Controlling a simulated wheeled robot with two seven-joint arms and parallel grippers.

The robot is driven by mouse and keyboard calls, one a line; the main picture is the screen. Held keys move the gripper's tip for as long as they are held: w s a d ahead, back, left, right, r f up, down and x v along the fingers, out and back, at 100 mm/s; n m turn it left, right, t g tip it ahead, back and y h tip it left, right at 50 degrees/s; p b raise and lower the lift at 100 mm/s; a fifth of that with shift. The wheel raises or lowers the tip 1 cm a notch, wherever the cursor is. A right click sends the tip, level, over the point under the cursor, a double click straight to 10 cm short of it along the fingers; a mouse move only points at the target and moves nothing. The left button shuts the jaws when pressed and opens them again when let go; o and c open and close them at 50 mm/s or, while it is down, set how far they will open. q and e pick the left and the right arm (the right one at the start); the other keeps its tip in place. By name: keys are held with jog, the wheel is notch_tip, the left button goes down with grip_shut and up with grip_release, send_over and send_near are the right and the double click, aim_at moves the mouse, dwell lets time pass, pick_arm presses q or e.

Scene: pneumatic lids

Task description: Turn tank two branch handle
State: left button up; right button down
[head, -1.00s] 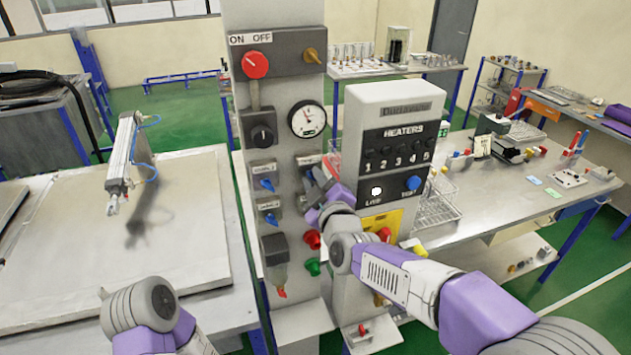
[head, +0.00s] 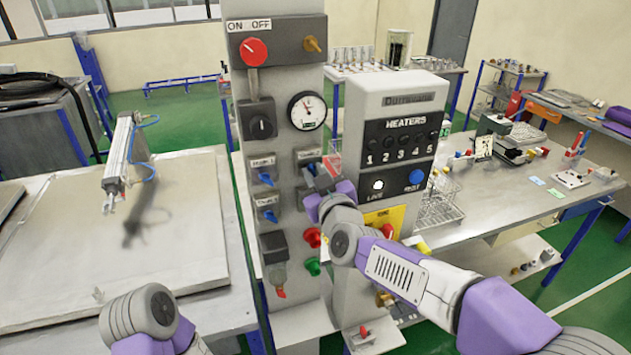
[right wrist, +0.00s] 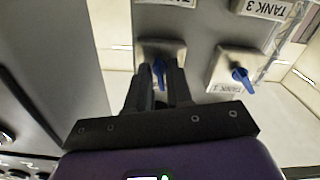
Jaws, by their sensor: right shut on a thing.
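My right gripper (head: 322,176) is at the upper right valve on the grey column. In the right wrist view, my right gripper (right wrist: 157,78) is shut on a blue handle (right wrist: 158,70), whose tip shows between the fingers. The label of this valve is not readable. The valve beside it has a blue handle (right wrist: 240,74) and a plate that seems to read TANK 1. In the head view, that neighbouring blue handle (head: 266,178) is left of my gripper. My left arm shows at the lower left, but its gripper is out of view.
The column also bears a red ON/OFF knob (head: 254,51), a pressure gauge (head: 307,111) and a lower blue handle (head: 271,216). Red (head: 312,237) and green (head: 313,267) knobs sit below my gripper. A heater box (head: 402,130) stands close on the right.

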jog(key=m+b, duration=0.2)
jog(key=m, duration=0.4)
jog(key=shift+f, duration=0.1)
jog(key=m+b, duration=0.2)
jog(key=m, duration=0.3)
jog(key=shift+m, duration=0.4)
jog(key=c, duration=1.3)
grip_release()
jog(key=v, duration=0.7)
jog(key=shift+s, duration=0.25)
